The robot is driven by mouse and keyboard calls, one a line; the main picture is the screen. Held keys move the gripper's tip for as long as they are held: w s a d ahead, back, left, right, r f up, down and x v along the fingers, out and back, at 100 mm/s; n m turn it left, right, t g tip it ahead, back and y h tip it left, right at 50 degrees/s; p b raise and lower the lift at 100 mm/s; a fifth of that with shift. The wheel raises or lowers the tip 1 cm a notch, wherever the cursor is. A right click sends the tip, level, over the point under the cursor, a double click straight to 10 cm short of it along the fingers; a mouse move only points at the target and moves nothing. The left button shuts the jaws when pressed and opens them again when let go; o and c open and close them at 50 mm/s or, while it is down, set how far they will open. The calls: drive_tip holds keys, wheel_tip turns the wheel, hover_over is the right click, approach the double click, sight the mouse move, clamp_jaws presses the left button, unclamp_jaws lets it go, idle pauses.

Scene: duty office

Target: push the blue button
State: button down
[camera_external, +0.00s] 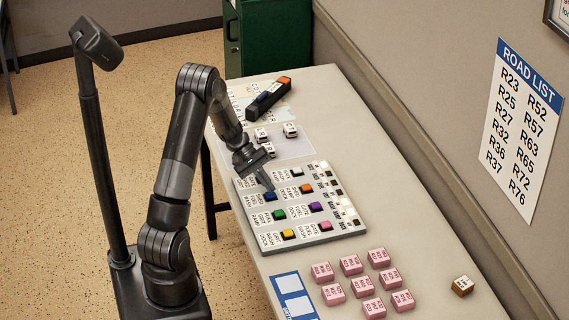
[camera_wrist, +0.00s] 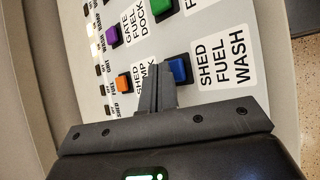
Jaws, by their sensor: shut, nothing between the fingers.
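The blue button (camera_external: 270,197) sits on the grey button panel (camera_external: 335,234) on the table, in its left column. It also shows in the wrist view (camera_wrist: 178,70), beside a white label reading SHED FUEL WASH. My gripper (camera_external: 271,188) points down at the panel, its tips close to the blue button in the outside view. In the wrist view the fingers (camera_wrist: 150,70) are together and empty, and the blue button lies just right of their tips. I cannot tell whether the tips touch the panel or how high they are above it.
An orange button (camera_wrist: 122,83) is just left of the fingers; purple (camera_wrist: 112,36) and green (camera_wrist: 160,5) buttons are farther up. A black-and-orange device (camera_external: 268,97) lies behind.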

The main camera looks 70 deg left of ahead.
drive_tip(key=shift+f, duration=0.4)
drive_tip(key=shift+r, duration=0.5)
drive_tip(key=shift+r, duration=0.1)
drive_tip(key=shift+r, duration=2.9)
